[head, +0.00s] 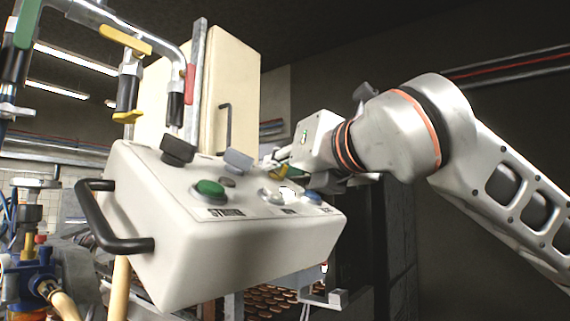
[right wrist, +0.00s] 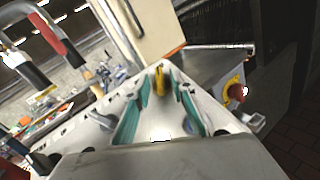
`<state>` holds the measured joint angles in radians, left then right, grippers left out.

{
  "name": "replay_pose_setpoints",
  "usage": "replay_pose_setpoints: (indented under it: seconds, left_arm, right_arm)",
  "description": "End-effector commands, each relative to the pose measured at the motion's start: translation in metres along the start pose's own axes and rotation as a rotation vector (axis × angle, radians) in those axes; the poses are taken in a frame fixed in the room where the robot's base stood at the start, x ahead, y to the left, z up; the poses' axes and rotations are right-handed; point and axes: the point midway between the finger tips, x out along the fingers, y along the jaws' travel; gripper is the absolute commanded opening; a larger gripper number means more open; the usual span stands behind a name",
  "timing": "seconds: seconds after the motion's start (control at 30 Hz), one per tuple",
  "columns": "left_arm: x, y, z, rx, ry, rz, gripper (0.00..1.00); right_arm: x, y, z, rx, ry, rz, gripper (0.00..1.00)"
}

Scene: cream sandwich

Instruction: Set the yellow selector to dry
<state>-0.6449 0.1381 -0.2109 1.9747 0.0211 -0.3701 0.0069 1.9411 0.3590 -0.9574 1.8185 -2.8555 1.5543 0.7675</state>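The yellow selector (head: 279,173) is on the sloped top of a cream control box (head: 190,255), at the right end of the row of knobs. My right gripper (head: 272,162) reaches in from the right, with its fingertips at the selector and partly covering it. In the right wrist view the yellow selector (right wrist: 159,82) shows between the two teal-padded fingers (right wrist: 157,88). A little room seems to show on both sides of it, so the fingers look open around it. The selector's exact setting and the dry label cannot be read. My left gripper is not in view.
A black knob (head: 177,150) and a grey knob (head: 238,160) stand left of the selector. Green (head: 208,190), white (head: 271,195) and blue (head: 313,197) buttons lie in front. A black handle (head: 95,225) juts out left.

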Motion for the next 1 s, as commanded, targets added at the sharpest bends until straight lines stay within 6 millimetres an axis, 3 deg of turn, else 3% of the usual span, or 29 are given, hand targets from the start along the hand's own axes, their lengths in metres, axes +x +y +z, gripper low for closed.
replay_pose_setpoints:
  seconds: [0.2,0.3,0.67,1.0]
  left_arm:
    - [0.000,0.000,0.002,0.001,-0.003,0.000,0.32]
    - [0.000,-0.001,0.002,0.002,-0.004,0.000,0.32]
    - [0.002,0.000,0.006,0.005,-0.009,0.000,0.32]
    - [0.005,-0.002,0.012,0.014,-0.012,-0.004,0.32]
  right_arm:
    - [0.000,0.000,0.000,0.000,0.000,0.000,0.22]
    - [0.000,0.000,0.000,0.000,0.000,0.000,0.00]
    - [0.001,-0.002,-0.001,-0.013,0.000,0.029,0.00]
    - [0.002,-0.008,-0.001,-0.103,0.000,0.217,0.00]
